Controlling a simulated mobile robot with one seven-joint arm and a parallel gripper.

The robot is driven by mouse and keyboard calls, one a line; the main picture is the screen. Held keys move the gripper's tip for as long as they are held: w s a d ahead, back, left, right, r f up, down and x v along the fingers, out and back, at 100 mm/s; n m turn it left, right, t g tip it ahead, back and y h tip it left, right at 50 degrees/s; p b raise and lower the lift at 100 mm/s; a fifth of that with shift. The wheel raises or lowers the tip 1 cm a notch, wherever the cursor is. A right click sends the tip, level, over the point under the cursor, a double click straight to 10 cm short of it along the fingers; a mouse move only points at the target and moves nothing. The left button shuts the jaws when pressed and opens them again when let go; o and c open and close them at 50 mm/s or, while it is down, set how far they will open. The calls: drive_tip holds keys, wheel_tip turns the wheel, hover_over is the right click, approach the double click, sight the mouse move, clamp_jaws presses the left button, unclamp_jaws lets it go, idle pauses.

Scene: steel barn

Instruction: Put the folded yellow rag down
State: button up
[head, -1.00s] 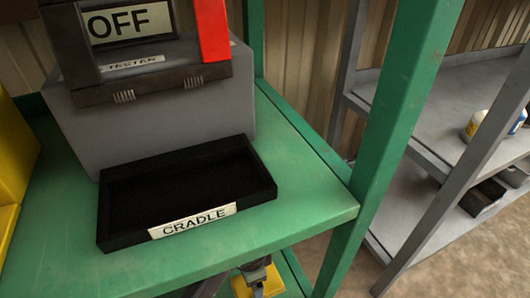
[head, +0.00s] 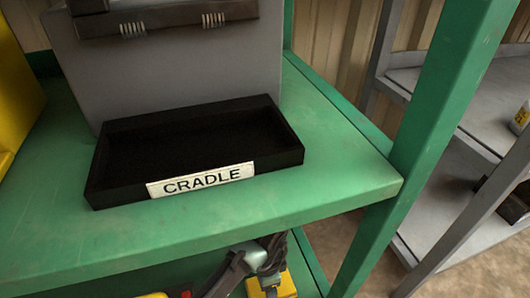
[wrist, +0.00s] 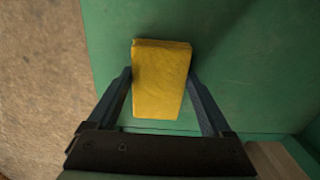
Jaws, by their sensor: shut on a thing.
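The folded yellow rag (wrist: 161,95) is a thick block in the middle of the wrist view, between the two dark fingers of my gripper (wrist: 160,74). The fingers press its left and right sides. Behind it is a plain green surface (wrist: 245,60); I cannot tell whether the rag touches it. In the head view, a yellow piece with a dark and grey mechanism (head: 268,285) shows below the front edge of the green shelf, partly cut off; I cannot tell whether it is my gripper and the rag.
A black tray labelled CRADLE (head: 120,190) stands empty on the green shelf (head: 340,180), before a grey box (head: 190,70). A yellow object (head: 15,110) is at the left. A green post (head: 430,110) rises at right, with grey shelving (head: 450,105) beyond.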

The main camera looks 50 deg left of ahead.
drive_tip(key=o, duration=1)
drive_tip(key=shift+c, duration=0.2)
wheel_tip(320, 180, up, 8)
drive_tip(key=p, duration=0.5)
drive_tip(key=shift+f, duration=0.1)
